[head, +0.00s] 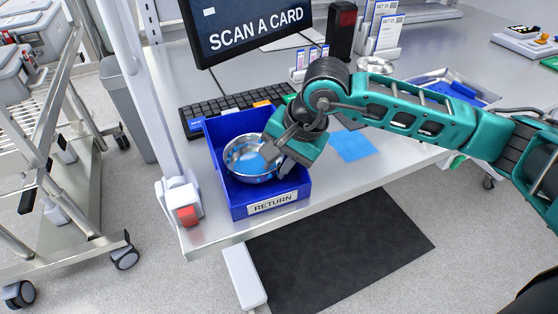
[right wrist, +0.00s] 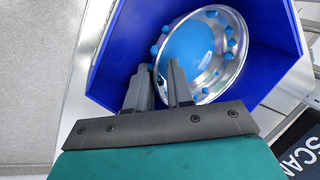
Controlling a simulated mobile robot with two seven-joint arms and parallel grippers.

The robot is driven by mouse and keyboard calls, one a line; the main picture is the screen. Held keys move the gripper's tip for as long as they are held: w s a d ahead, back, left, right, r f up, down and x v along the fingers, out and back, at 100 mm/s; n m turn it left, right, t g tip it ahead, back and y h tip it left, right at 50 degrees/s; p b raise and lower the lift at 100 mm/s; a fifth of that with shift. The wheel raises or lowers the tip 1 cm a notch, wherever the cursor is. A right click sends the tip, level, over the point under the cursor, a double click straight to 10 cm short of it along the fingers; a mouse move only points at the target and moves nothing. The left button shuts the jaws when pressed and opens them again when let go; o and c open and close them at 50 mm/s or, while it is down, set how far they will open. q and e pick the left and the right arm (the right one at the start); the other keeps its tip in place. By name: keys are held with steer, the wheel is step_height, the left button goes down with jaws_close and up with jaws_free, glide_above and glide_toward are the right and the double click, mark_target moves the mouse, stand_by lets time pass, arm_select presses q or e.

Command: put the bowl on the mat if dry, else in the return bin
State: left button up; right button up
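The bowl (head: 252,158) is shiny metal and sits within the blue return bin (head: 270,208), which has a RETURN label. The right wrist view shows a blue patch and several blue drops inside the bowl (right wrist: 205,55). My right gripper (head: 273,152) is at the bowl's rim, over the bin. Its two fingers (right wrist: 160,75) are a narrow gap apart with the rim between them; whether they press on it I cannot tell. Whether the bowl touches the bin floor is hidden. The blue mat (head: 352,146) lies bare on the table, right of the bin. My left gripper is out of view.
A keyboard (head: 235,110) and a monitor (head: 255,25) reading SCAN A CARD stand behind the bin. A metal tray (head: 450,82) is at the back right. A red button box (head: 183,208) is at the table's left corner. A wheeled rack (head: 60,190) stands at left.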

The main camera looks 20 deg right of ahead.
steer(key=shift+r, duration=0.1)
steer(key=v, duration=1.2)
steer(key=shift+a, duration=0.1)
steer(key=shift+s, duration=0.1)
